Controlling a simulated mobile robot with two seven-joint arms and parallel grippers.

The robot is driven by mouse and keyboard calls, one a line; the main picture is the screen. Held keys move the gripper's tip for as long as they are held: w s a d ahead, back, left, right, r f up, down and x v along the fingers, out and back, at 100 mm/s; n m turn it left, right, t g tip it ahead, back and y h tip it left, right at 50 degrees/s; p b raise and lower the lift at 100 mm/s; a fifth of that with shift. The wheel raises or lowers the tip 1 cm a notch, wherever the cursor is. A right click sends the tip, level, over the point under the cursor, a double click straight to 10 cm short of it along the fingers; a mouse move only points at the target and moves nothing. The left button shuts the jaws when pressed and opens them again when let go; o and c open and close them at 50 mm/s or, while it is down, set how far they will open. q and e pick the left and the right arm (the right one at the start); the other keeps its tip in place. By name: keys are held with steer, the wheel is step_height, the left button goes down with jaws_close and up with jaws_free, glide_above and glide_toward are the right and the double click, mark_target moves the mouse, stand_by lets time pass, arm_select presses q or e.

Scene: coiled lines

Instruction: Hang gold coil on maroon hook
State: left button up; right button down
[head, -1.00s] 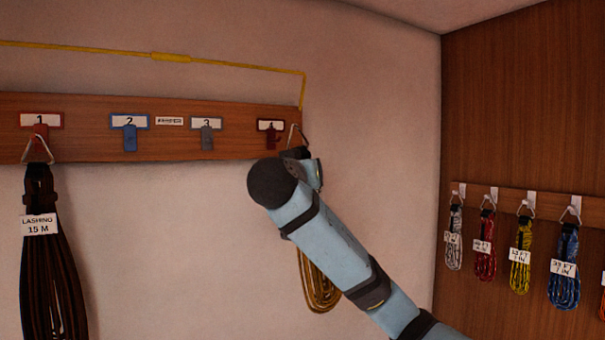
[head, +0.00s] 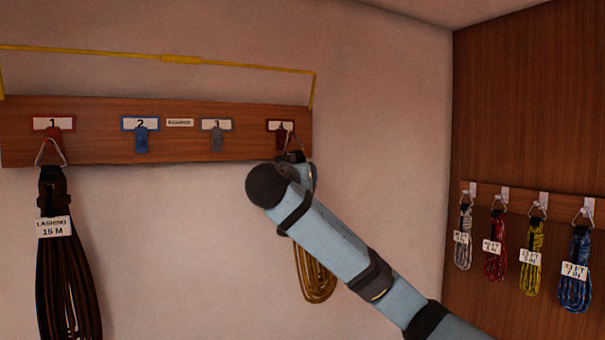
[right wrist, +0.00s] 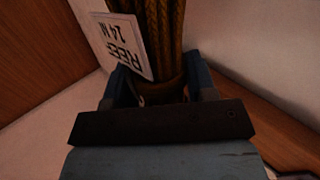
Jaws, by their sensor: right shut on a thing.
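The maroon hook (head: 281,140) is at the right end of the wooden board, under a maroon-framed label. The gold coil (head: 316,274) hangs below my right gripper (head: 296,162), mostly behind my arm. In the right wrist view the gold coil (right wrist: 163,40) and its white tag (right wrist: 122,45) show between the fingers of the right gripper (right wrist: 160,88), which is shut on the coil's bound top. The coil's metal ring (head: 292,139) sticks up at the hook, overlapping it in the picture. I cannot tell whether the ring is around the hook. My left gripper is out of view.
The board (head: 90,151) also bears red, blue (head: 141,140) and grey (head: 216,140) hooks. A dark lashing coil (head: 66,265) hangs on the red one. A yellow line (head: 180,59) runs above. Several coils hang on the right wall's rail (head: 510,197).

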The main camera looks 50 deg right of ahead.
steer(key=shift+w+d+r, duration=0.1)
steer(key=shift+w+d, duration=0.05)
steer(key=shift+w, duration=0.35)
steer(key=shift+w+d+f, duration=0.1)
steer(key=shift+w+f, duration=0.1)
steer(key=shift+f, duration=0.15)
steer(key=shift+w+d+f+b, duration=0.1)
steer(key=shift+w+f+b, duration=0.25)
steer(key=shift+w+b, duration=0.2)
steer(key=shift+c, duration=1.8)
jaws_free()
steer(key=shift+s, duration=0.1)
